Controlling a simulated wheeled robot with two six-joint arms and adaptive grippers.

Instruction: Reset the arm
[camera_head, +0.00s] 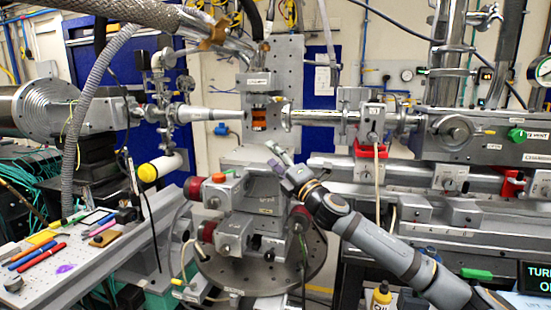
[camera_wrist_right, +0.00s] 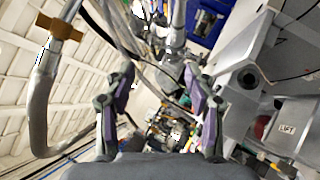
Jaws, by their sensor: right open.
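My right arm comes in from the lower right in the head view. Its gripper (camera_head: 273,155) is in front of the sample stage (camera_head: 250,195), just below the gap between the two beam pipes. In the right wrist view the two purple-and-grey fingers of this gripper (camera_wrist_right: 158,78) stand wide apart, with nothing between the tips. It is open and empty. I cannot tell from the head view how far it is from the stage. My left gripper is not in view.
A beam nozzle (camera_head: 212,114) points in from the left, and a steel pipe (camera_head: 315,117) from the right. A bench with pens and tools (camera_head: 95,262) is at the left. An oil bottle (camera_head: 381,295) is low, near my right arm. A LIFT-labelled box (camera_wrist_right: 290,128) shows at right.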

